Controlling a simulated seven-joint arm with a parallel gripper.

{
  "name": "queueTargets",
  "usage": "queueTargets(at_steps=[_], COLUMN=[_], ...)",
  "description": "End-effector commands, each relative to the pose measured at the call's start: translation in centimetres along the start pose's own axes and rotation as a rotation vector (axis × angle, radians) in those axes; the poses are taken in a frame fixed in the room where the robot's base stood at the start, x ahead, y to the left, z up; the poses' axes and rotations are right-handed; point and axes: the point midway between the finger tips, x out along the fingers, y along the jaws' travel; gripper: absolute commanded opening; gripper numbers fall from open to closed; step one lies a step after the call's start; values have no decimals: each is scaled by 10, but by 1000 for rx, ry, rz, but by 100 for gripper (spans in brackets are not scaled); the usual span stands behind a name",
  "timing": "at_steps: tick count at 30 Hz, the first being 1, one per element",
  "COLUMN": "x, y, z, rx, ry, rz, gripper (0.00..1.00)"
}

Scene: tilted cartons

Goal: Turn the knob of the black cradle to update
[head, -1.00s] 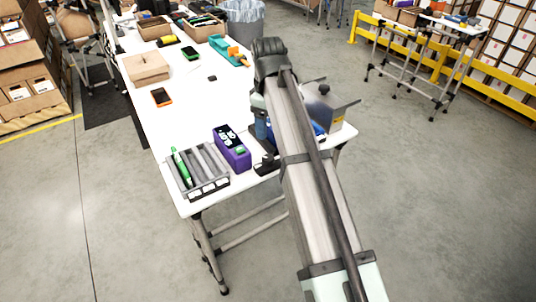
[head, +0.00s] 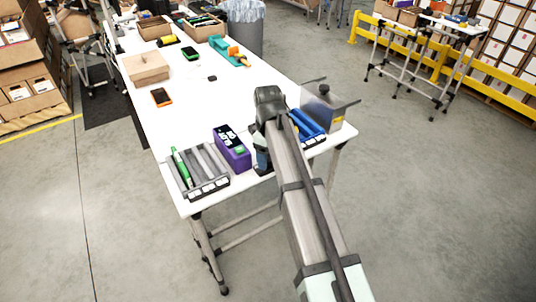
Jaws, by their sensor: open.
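A small dark object (head: 263,171), perhaps part of the black cradle, sits on the white table near its front edge, just right of the purple device. My arm covers most of it, and I cannot make out a knob or its setting. My arm reaches in from the lower right and bends down over this spot. My gripper is hidden behind my own arm, so its fingers and any contact do not show.
On the white table (head: 215,105), a purple device (head: 232,150) and a grey slotted tray (head: 198,181) with a green tube stand left of my arm. Blue rolls (head: 310,123) and a grey box (head: 325,108) stand right. A cardboard box (head: 147,68) lies farther back.

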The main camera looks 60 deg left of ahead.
Motion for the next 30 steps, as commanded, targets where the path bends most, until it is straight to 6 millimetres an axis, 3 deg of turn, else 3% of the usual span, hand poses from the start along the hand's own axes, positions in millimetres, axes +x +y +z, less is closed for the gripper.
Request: queueTargets(at_steps=[7, 24, 30], x=[0, 0, 0], y=[0, 0, 0], z=[0, 0, 0], rx=[0, 0, 11], ry=[0, 0, 0], rz=[0, 0, 0], gripper=[67, 12, 11])
